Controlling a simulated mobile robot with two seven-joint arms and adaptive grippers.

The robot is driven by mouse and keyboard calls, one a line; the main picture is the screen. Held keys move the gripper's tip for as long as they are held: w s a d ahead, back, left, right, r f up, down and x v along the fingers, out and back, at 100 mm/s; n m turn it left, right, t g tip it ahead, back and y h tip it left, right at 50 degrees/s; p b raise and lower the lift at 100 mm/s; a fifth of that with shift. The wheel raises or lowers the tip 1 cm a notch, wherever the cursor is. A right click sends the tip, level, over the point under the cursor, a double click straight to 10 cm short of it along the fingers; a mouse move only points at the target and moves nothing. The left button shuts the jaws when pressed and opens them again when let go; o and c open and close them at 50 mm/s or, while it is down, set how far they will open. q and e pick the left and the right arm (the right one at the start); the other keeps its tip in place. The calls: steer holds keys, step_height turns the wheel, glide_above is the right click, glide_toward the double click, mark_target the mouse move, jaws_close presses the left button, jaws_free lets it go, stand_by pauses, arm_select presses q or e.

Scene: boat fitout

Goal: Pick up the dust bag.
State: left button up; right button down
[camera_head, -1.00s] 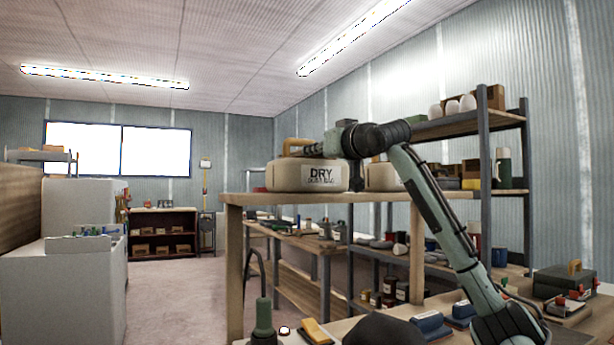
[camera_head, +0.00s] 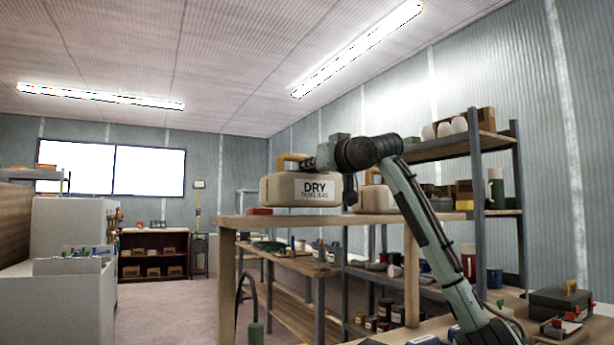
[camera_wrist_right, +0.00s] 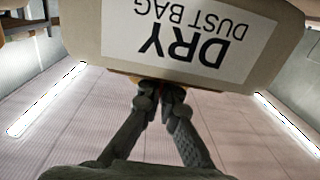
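The dust bag (camera_head: 282,191) is a cream, rounded block with a white "DRY DUST BAG" label and a tan handle on top. It hangs slightly above the top of a wooden stand (camera_head: 228,223). My right gripper (camera_head: 307,162) is shut on its handle, reaching in from the right. In the right wrist view the fingers (camera_wrist_right: 160,92) meet at the handle, which is mostly hidden, below the upside-down label on the bag (camera_wrist_right: 190,40). My left gripper is not in view.
A second cream bag (camera_head: 374,198) stands on the same top, just right and partly behind my arm. A red item (camera_head: 258,211) lies behind the held bag. Loaded metal shelves (camera_head: 480,145) stand close on the right. Open floor (camera_head: 185,310) lies to the left.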

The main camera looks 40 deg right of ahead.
mark_target(293, 155)
steer(key=r, duration=0.1)
steer(key=a+r, duration=0.1)
steer(key=r, duration=0.1)
steer(key=shift+w+a, duration=0.15)
steer(key=shift+w, duration=0.15)
steer(key=w+a+r, duration=0.4)
steer(key=a+r, duration=0.2)
steer(key=a, duration=0.3)
steer(key=shift+w+a, duration=0.15)
steer(key=shift+w, duration=0.05)
